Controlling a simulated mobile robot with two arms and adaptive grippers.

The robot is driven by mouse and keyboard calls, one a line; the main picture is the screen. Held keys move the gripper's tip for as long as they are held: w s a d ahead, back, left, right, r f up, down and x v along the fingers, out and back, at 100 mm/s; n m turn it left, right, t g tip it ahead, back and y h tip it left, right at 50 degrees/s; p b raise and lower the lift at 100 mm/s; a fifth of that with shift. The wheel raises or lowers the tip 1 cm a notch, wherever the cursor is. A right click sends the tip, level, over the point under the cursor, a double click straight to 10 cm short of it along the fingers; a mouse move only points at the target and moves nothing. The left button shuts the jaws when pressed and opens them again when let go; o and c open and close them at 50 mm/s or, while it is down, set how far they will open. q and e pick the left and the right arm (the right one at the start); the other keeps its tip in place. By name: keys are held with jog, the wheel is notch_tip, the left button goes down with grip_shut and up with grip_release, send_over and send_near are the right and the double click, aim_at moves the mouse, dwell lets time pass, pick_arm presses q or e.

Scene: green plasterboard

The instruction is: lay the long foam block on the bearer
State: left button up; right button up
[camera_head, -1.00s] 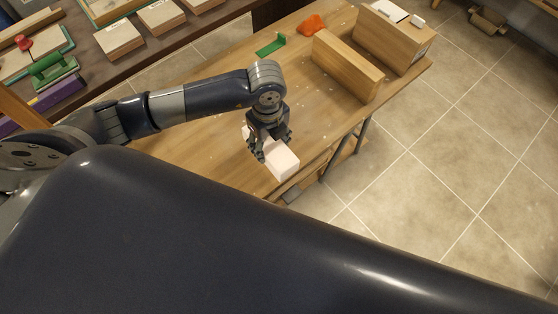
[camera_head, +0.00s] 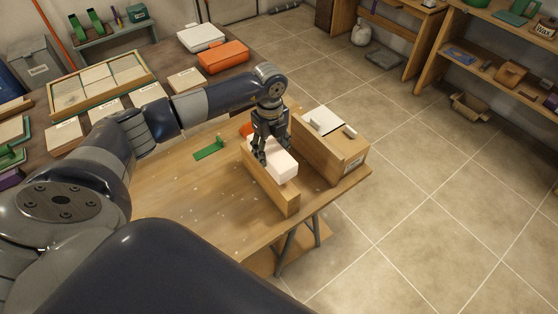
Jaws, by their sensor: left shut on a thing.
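The long foam block (camera_head: 284,167) is a pale pinkish-white block. My left gripper (camera_head: 273,157) is shut on it from above, and its fingers hide part of the block. The bearer (camera_head: 273,191) is a long light-wood plank on edge on the workbench. I cannot tell whether the block touches the bearer. My right gripper is not in view.
A larger wooden box (camera_head: 334,155) with white pieces on top stands close to the right of the bearer. A green bracket (camera_head: 209,149) lies to the left on the workbench (camera_head: 190,194). An orange item shows partly behind my gripper. The bench's front left is clear.

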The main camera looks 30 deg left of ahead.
aim_at(270, 156)
pick_arm(q)
jog(key=shift+w+a+r, duration=0.1)
jog(key=shift+w, duration=0.05)
jog(key=shift+s+a+r, duration=0.1)
jog(key=shift+s+a, duration=0.1)
jog(key=shift+s, duration=0.1)
jog(key=shift+w+d+f+b, duration=0.15)
jog(key=shift+f+b, duration=0.45)
jog(key=shift+f, duration=0.15)
jog(key=shift+f+b, duration=0.85)
jog(key=shift+f, duration=0.35)
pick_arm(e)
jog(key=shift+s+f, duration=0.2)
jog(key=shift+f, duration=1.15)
pick_arm(q)
jog(key=shift+f+b, duration=0.45)
jog(key=shift+f, duration=0.15)
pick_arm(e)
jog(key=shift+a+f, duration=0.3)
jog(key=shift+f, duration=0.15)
pick_arm(q)
jog(key=o, duration=0.9)
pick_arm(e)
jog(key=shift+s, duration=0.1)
